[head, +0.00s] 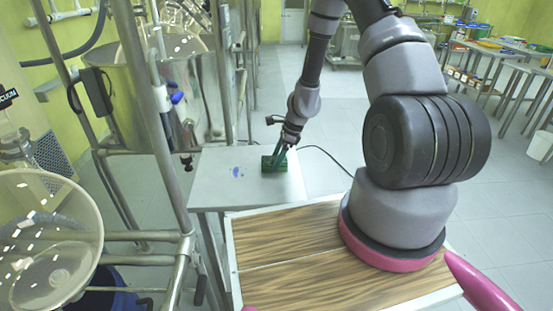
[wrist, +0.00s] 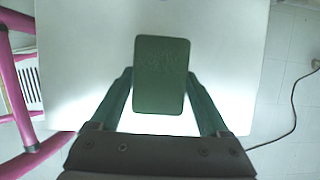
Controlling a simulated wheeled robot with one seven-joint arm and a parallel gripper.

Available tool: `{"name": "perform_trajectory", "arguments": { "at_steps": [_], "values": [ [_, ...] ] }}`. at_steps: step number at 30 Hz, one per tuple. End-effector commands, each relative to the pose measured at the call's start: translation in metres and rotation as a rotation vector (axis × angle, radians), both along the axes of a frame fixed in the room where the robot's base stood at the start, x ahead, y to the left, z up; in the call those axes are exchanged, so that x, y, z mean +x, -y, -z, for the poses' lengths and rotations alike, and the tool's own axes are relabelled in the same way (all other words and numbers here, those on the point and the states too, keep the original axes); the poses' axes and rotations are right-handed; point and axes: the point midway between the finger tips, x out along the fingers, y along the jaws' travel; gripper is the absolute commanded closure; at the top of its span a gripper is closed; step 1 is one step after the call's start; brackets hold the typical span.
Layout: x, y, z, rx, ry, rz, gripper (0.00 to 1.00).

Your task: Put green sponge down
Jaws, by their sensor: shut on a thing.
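The green sponge (head: 268,164) is at the right part of the small grey table (head: 222,165) in the head view. In the wrist view the sponge (wrist: 161,78) is a dark green block with rounded corners, between the two green fingers. My gripper (head: 280,156) points down at the table and is shut on the sponge. It also shows in the wrist view (wrist: 160,98), with a finger on each side of the sponge. The sponge is at or just above the tabletop (wrist: 80,60); I cannot tell whether it touches it.
Blue marks (head: 238,172) show on the small table, left of the sponge. A metal frame with a steel vessel (head: 150,95) stands close on the left. A wood-patterned top (head: 290,240) lies in front. A black cable (head: 325,155) runs over the floor at the right.

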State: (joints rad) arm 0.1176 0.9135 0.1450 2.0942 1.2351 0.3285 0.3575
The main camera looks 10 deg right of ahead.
Motion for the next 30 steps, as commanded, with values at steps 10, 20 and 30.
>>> {"name": "perform_trajectory", "arguments": {
  "at_steps": [10,20,30],
  "values": [
    [0.0,0.0,0.002,0.0,0.001,0.0,0.0],
    [0.001,0.001,-0.003,-0.002,0.003,-0.002,0.0],
    [-0.003,0.025,-0.063,-0.003,0.006,0.0,0.0]
  ]
}}
